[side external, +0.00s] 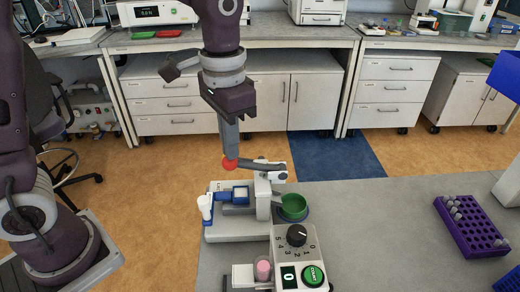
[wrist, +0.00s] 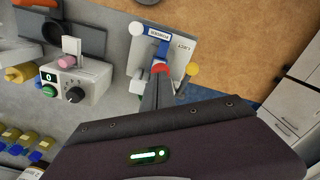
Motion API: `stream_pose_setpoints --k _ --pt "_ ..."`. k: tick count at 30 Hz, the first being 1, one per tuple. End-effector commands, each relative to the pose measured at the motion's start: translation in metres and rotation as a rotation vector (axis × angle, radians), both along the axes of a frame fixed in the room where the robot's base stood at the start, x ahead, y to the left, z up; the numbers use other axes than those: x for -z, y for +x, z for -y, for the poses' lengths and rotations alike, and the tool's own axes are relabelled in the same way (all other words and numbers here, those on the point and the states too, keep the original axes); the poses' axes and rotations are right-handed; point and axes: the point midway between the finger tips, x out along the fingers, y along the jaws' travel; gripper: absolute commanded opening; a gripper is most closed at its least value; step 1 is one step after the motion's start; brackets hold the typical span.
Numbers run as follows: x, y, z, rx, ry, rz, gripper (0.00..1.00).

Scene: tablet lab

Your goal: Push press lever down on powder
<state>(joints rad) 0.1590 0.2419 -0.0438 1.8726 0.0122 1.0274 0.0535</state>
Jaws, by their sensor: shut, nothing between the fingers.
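The tablet press (side external: 232,226) stands on the grey bench in the middle of the side view, with a white and blue body. Its grey press lever (side external: 262,167) ends in a red ball knob (side external: 230,164) and lies close to level. My gripper (side external: 230,155) is shut and points down, with its fingertips at the red knob from above, touching or nearly so. In the wrist view the shut fingers (wrist: 158,78) reach the red knob (wrist: 160,68). The powder cannot be made out.
A tester with a black dial (side external: 297,235) and green button stands in front of the press. A green bowl (side external: 293,206) sits right beside the press. A purple tube rack (side external: 468,226) is at the right. Bare bench lies between them.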

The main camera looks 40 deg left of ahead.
Motion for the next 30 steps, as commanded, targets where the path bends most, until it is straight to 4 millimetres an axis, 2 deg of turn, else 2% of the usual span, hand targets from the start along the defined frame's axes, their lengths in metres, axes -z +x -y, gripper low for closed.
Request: stream_pose_setpoints --k 11,22,30 --pt "-0.005 0.0 0.0 0.0 0.0 0.0 0.0" --pt "-0.03 0.007 0.007 0.001 -0.001 0.002 0.0" --pt "-0.034 0.008 0.008 0.0 0.0 0.0 0.0"
